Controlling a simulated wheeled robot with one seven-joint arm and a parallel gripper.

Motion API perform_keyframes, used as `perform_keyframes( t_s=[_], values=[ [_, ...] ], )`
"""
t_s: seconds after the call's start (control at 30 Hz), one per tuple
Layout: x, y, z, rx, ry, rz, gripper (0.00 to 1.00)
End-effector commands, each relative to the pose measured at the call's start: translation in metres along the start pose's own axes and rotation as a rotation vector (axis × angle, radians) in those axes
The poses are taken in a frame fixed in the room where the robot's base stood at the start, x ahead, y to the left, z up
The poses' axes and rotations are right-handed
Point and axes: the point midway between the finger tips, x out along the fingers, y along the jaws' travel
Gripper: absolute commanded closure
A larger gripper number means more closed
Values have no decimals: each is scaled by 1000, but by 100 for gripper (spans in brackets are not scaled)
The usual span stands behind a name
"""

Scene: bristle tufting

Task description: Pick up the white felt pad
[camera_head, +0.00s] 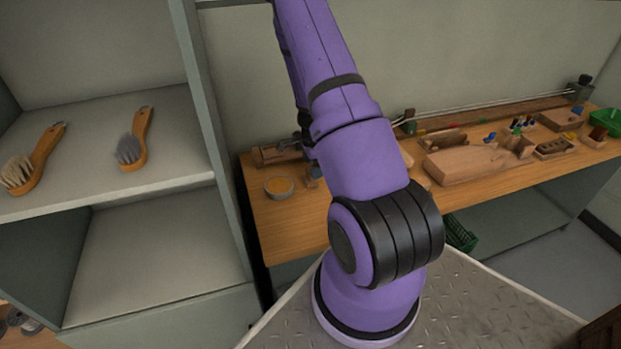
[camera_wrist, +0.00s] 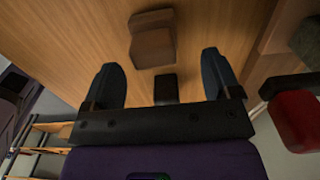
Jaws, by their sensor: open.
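I cannot make out a white felt pad in either view. My gripper (camera_wrist: 160,62) shows in the wrist view with its two dark fingers spread apart and nothing held between them. A brown block (camera_wrist: 152,40) lies on the wooden surface beyond and between the fingertips. A small dark block (camera_wrist: 166,88) shows between the fingers, near the palm. In the head view my purple arm covers the middle of the bench, and my gripper cannot be seen there.
The wooden bench (camera_head: 290,235) carries a dish (camera_head: 279,187), a wooden block (camera_head: 465,165) and a green bin (camera_head: 606,122). Two brushes (camera_head: 34,160) (camera_head: 134,140) lie on the left shelf. In the wrist view a red object (camera_wrist: 299,120) is right of the gripper.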

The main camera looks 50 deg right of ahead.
Motion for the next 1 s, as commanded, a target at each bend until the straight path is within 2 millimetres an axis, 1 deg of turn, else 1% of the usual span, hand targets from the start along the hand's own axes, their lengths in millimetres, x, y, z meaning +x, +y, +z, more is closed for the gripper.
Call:
perform_keyframes(
  t_s=[0.23, 0.4, 0.67, 0.7, 0.87, 0.9, 0.93, 0.97, 1.0],
  values=[
    [31, 6, 9, 0, -1, 4, 17],
    [48, 5, 9, 1, 0, 1, 17],
    [51, 4, 9, -1, 1, -1, 17],
    [50, 4, 9, -1, 1, 0, 19],
    [50, 5, 9, -1, 1, 0, 56],
    [50, 5, 9, -1, 1, 0, 65],
    [50, 5, 9, -1, 1, 0, 71],
    [50, 5, 9, -1, 0, 0, 71],
    [50, 5, 9, -1, 1, 0, 74]
  ],
)
